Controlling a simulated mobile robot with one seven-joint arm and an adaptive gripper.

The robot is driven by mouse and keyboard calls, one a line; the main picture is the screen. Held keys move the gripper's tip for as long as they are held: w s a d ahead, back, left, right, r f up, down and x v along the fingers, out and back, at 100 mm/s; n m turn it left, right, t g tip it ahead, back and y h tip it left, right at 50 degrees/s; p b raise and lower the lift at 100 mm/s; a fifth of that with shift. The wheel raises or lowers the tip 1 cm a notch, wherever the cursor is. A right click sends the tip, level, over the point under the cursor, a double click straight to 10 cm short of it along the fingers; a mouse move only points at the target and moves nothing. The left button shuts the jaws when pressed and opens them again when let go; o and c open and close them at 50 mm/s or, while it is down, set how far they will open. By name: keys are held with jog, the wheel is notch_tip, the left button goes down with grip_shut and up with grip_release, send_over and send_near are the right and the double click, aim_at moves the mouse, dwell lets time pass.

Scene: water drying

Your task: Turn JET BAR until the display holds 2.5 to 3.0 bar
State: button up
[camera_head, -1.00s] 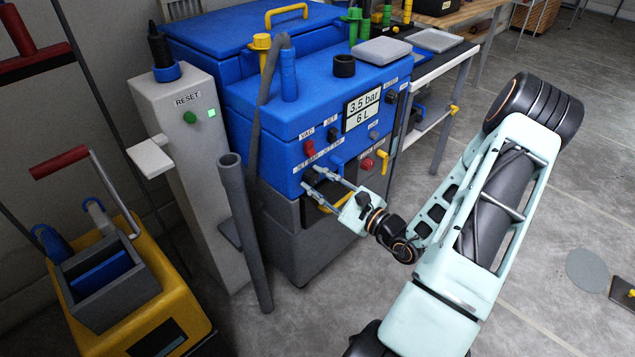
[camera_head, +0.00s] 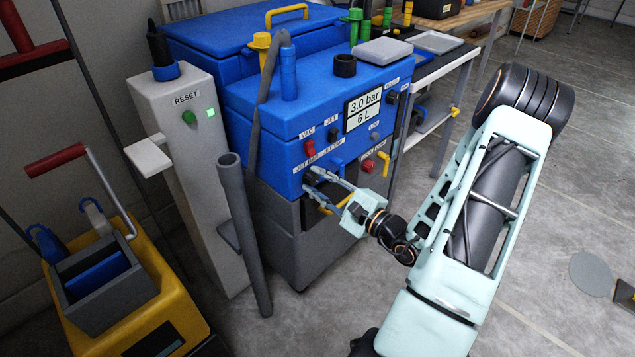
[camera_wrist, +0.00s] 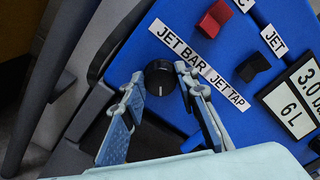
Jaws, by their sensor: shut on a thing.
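The JET BAR knob (camera_wrist: 161,78) is a round black dial with a white pointer line, below its JET BAR label (camera_wrist: 182,45) on the blue machine (camera_head: 290,115). My gripper (camera_wrist: 158,85) has its two fingers on either side of the knob and is shut on it. In the head view my gripper (camera_head: 313,182) reaches the machine's front from the right, and its fingers mostly hide the knob. The display (camera_head: 363,108) reads 3.0 bar over 6 L. In the wrist view the display (camera_wrist: 298,98) is cut off at the right edge.
The red VAC knob (camera_head: 310,147) and black JET knob (camera_head: 333,133) sit above the JET BAR knob. A grey tube (camera_head: 246,235) stands left of my gripper, beside the grey RESET post (camera_head: 190,170). A yellow cart (camera_head: 120,290) is at lower left. The floor at right is mostly clear.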

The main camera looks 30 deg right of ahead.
jog(key=o, duration=1.2)
jog(key=shift+c, duration=0.2)
jog(key=v, duration=1.2)
